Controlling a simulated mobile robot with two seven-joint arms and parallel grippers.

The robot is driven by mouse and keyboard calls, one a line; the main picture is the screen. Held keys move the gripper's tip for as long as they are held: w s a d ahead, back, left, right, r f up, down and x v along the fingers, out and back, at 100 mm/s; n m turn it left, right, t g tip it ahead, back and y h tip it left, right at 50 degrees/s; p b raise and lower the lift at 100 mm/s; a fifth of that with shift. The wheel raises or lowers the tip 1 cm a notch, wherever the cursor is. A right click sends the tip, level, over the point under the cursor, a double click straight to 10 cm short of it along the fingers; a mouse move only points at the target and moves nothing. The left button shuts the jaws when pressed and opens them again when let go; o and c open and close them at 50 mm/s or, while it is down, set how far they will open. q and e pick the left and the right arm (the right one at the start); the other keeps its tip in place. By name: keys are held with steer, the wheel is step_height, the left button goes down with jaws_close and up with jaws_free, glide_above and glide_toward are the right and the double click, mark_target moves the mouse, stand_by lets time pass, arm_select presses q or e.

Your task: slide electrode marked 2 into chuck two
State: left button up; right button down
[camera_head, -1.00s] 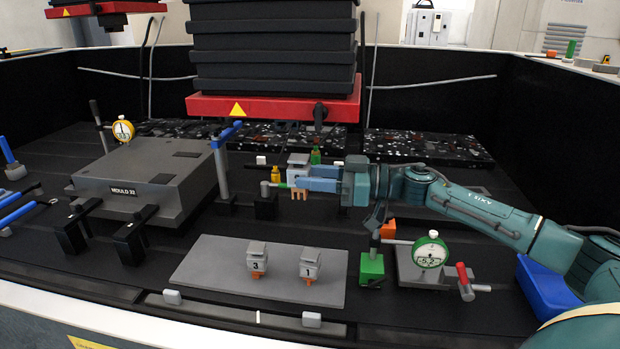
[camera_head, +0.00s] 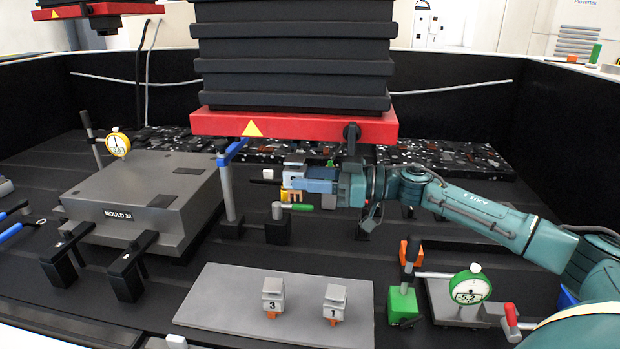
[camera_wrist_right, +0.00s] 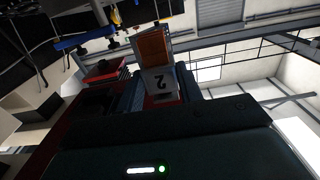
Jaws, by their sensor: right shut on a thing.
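My right gripper (camera_head: 308,186) is shut on the electrode marked 2 (camera_head: 293,173), a pale grey block with a copper end pointing down in the head view. The electrode is held above the dark bed, below the red-bottomed machine head. In the right wrist view its number 2 face (camera_wrist_right: 160,81) and copper end (camera_wrist_right: 153,45) show between the fingers. The electrodes marked 3 (camera_head: 273,290) and 1 (camera_head: 336,300) stand on a grey plate (camera_head: 225,300). I cannot make out which part is chuck two. My left gripper is not in view.
The red machine plate (camera_head: 290,124) hangs over the bed. A blue-topped post (camera_head: 228,190) and a black clamp with green handle (camera_head: 278,228) stand near the held electrode. The mould block (camera_head: 150,190) is left; a green-rimmed dial gauge (camera_head: 468,288) is front right.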

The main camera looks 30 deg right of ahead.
steer(key=shift+r+p, duration=0.3)
steer(key=shift+p, duration=0.2)
arm_select(q)
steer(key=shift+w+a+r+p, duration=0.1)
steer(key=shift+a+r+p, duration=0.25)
steer(key=shift+p, duration=0.3)
arm_select(e)
steer(key=shift+w+d+f, duration=0.1)
steer(key=shift+w+d, duration=0.8)
steer(key=shift+w, duration=0.3)
steer(key=shift+w+d+f, duration=0.1)
steer(key=shift+w+d, duration=0.8)
steer(key=shift+w, duration=0.25)
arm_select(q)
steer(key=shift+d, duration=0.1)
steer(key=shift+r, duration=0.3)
arm_select(e)
steer(key=shift+r, duration=0.1)
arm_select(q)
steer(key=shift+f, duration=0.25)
arm_select(e)
steer(key=shift+w+d, duration=0.85)
steer(key=shift+w, duration=0.25)
arm_select(q)
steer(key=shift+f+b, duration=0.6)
steer(key=shift+b, duration=0.05)
arm_select(e)
steer(key=shift+w+d, duration=0.85)
steer(key=shift+w, duration=0.25)
